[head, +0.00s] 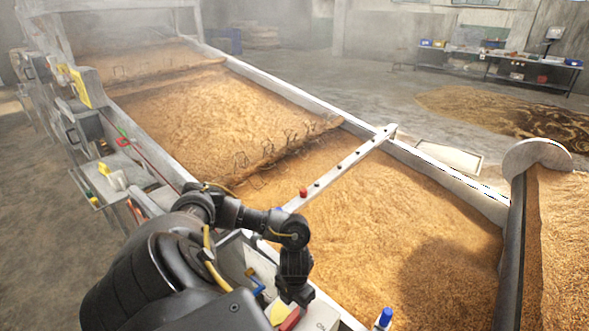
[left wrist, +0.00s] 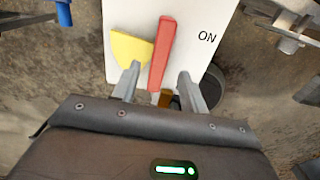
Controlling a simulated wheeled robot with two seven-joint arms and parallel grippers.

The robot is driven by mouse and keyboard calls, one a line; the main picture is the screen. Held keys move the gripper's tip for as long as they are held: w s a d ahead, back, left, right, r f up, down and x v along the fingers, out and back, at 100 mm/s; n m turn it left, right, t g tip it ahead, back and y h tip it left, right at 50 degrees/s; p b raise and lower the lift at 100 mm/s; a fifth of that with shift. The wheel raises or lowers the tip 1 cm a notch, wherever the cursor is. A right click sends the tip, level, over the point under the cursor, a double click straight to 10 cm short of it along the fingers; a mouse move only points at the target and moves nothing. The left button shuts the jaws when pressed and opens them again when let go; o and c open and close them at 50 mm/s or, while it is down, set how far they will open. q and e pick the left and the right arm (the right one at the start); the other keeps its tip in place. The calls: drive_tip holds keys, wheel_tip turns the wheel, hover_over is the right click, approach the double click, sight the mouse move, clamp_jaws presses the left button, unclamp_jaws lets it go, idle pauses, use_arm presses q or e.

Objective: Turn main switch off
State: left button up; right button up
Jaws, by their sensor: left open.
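The main switch is a white box with a red lever (left wrist: 163,50), a yellow piece (left wrist: 130,48) left of the lever, and the printed word ON at right in the left wrist view. The lever leans slightly, its far end to the right. My left gripper (left wrist: 158,74) is open, with one finger on each side of the lever's near part; I cannot tell whether either touches it. In the head view my left gripper (head: 294,297) hangs over the box (head: 320,318), whose red lever (head: 290,320) is partly hidden. My right gripper is out of view.
A long metal-sided bed of grain (head: 390,220) runs beyond the switch, crossed by a bar (head: 345,163) with a red knob. A blue-capped item (head: 385,317) stands right of the box. A control panel (head: 110,180) lines the left side. A shelf table (head: 500,65) stands far back.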

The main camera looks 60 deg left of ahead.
use_arm(q)
wheel_tip(320, 180, up, 6)
drive_tip(key=shift+f, duration=0.1)
idle(0.7)
